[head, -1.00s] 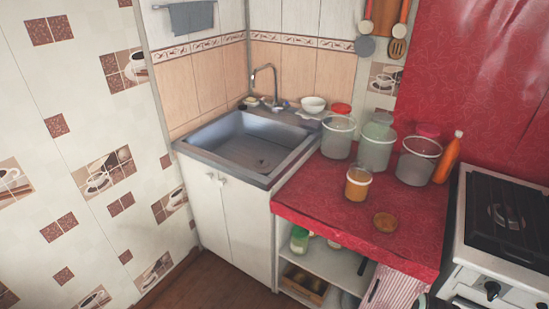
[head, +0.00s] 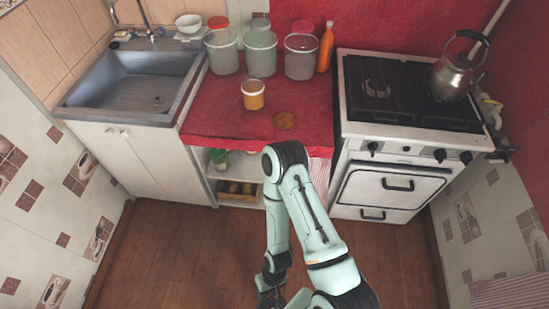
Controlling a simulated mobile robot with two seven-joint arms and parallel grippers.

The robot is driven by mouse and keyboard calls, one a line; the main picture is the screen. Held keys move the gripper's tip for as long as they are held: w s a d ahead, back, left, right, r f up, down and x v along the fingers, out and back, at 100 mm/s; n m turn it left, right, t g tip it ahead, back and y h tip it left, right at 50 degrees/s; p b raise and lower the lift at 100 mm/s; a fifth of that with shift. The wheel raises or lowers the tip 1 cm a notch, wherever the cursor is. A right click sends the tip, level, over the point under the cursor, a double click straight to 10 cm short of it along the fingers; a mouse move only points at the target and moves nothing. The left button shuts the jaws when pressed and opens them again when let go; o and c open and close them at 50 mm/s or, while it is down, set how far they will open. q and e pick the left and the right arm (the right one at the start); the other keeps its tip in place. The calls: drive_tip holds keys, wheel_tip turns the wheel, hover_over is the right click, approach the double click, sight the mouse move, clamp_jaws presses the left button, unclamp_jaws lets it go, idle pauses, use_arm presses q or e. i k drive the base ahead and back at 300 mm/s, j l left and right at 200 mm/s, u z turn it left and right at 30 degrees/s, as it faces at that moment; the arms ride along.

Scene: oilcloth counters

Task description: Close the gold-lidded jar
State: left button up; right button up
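A small jar (head: 253,97) with amber contents and a pale rim stands upright on the red oilcloth counter (head: 225,123). No lid is visible on it. My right arm comes in from the bottom and folds at the elbow. My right gripper (head: 271,288) hangs low over the floor, well short of the counter; its fingers are too unclear to tell open from shut. My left gripper is out of view.
Large translucent buckets (head: 260,56) stand behind the jar, with lids behind them. An orange bottle (head: 325,48) stands at their right. A stove (head: 388,150) with a kettle (head: 452,75) is on the right, a sink (head: 135,82) on the left. The counter's front left is clear.

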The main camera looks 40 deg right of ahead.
sight(252, 87)
drive_tip(key=z, duration=2)
